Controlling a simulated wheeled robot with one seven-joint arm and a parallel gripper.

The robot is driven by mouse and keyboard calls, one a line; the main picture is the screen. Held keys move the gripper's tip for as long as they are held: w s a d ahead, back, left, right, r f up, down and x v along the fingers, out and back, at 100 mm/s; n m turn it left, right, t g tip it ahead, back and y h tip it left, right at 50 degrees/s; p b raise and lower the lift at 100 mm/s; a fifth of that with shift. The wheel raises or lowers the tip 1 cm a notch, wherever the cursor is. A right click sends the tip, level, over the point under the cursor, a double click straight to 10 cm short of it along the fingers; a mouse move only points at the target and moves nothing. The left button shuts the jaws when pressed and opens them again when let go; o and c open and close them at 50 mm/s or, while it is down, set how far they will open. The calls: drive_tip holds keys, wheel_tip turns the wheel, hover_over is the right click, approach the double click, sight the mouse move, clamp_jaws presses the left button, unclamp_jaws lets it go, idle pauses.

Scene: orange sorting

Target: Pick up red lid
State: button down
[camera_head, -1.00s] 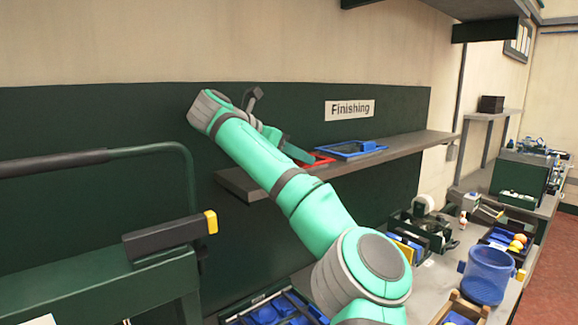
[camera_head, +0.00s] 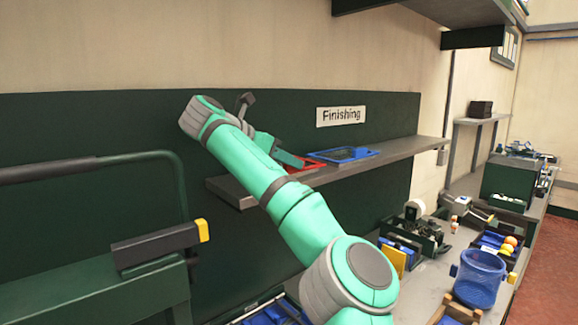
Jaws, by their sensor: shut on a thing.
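The red lid (camera_head: 310,167) is on the grey shelf below the "Finishing" sign, partly hidden behind my arm and gripper. Only its right part shows, beside a blue lid or frame (camera_head: 346,154). My gripper (camera_head: 290,160) is at the left edge of the red lid, shut on it. The fingertips are small and partly hidden, so the exact grip is not clear. I cannot tell whether the red lid is lifted off the shelf.
The grey shelf (camera_head: 408,148) runs along the green wall panel, with free room at its right end. Below is a workbench with a blue basket (camera_head: 478,277) and several bins. A green cart (camera_head: 90,295) stands at the left.

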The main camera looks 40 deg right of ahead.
wheel_tip(320, 180, up, 9)
drive_tip(key=shift+s+d+r, duration=0.1)
drive_tip(key=shift+d+r, duration=0.05)
drive_tip(key=shift+r, duration=0.15)
